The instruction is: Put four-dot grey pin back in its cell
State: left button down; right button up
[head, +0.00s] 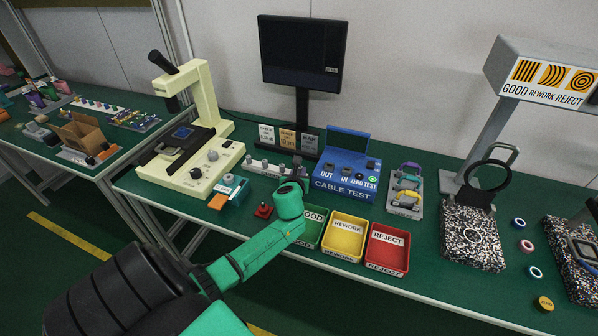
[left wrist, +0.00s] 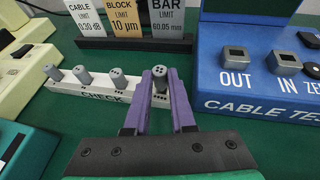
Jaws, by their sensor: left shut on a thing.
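In the left wrist view, my left gripper (left wrist: 160,88) has its purple fingers shut on a grey pin (left wrist: 159,72) with dots on its top. The pin stands roughly upright at the right end of the white rack marked CHECK (left wrist: 100,96); the fingers hide its lower part, so I cannot tell whether it sits in a cell or just above. Three other grey pins, including one (left wrist: 117,77), stand in the rack to its left. In the head view, the rack (head: 262,168) lies behind my left gripper (head: 298,172). My right gripper is out of view.
The blue cable test box (head: 340,182) stands close on the right. Limit signs (head: 288,138) stand behind the rack. A yellow microscope (head: 195,160) is at left. Green, yellow (head: 345,238) and red (head: 387,250) trays lie in front.

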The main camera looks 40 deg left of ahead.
pick_arm(q)
jog(key=shift+f+b, duration=0.4)
jog(key=shift+f, duration=0.2)
jog(key=c, duration=0.7)
grip_release()
jog(key=p+v, duration=0.2)
jog(key=v, duration=1.2)
jog(key=shift+s+d+r, duration=0.15)
jog(key=shift+s, duration=0.1)
